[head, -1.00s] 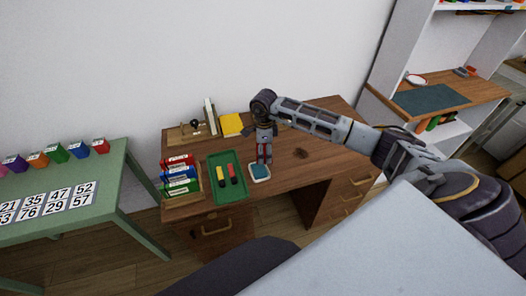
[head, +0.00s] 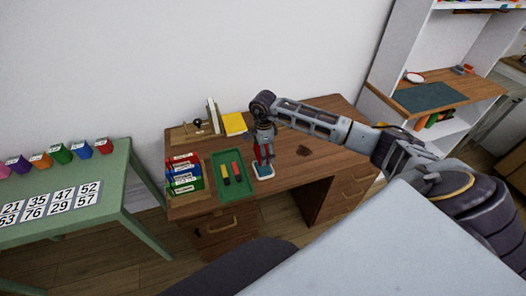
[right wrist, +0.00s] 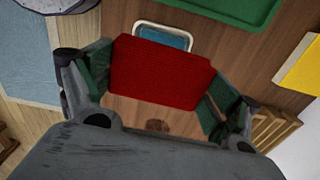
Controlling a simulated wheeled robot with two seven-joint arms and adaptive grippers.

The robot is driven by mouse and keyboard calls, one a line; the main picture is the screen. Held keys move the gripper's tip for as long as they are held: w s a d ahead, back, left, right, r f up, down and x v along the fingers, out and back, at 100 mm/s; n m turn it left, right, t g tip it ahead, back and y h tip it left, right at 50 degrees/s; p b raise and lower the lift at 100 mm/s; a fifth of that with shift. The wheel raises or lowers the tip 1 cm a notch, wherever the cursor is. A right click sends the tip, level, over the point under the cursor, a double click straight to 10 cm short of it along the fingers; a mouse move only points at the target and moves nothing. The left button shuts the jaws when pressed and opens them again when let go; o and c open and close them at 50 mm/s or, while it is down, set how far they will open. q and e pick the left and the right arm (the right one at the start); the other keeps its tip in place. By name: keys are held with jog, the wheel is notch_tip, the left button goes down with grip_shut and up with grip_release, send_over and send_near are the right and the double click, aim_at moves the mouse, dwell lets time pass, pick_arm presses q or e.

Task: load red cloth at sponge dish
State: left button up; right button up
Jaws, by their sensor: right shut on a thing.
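The sponge dish (head: 264,174), white-rimmed with a blue-teal inside, sits on the wooden desk, right of the green tray. My right gripper (head: 263,158) is over its back part, fingers pointing down. In the right wrist view the right gripper (right wrist: 158,85) is shut on the red cloth (right wrist: 160,73), a flat red block between its two fingers. The dish (right wrist: 178,40) shows just beyond the cloth's edge, partly hidden by it. I cannot tell whether the cloth touches the dish. My left gripper is not in view.
The green tray (head: 226,193) holds yellow and red pieces. A rack of coloured boxes (head: 184,174) stands left of it. A yellow book (head: 233,124) and wooden holder are behind. The desk (head: 325,150) is mostly clear to the right.

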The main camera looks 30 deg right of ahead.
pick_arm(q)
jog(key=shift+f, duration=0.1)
pick_arm(e)
jog(key=shift+f+n, duration=0.15)
jog(key=shift+n, duration=0.15)
dwell(0.3)
jog(key=shift+f+b, duration=0.4)
jog(key=shift+f, duration=0.25)
jog(key=shift+f+b, duration=0.65)
jog(key=shift+f, duration=1.1)
jog(key=shift+f+b, duration=0.4)
jog(key=shift+b, duration=0.05)
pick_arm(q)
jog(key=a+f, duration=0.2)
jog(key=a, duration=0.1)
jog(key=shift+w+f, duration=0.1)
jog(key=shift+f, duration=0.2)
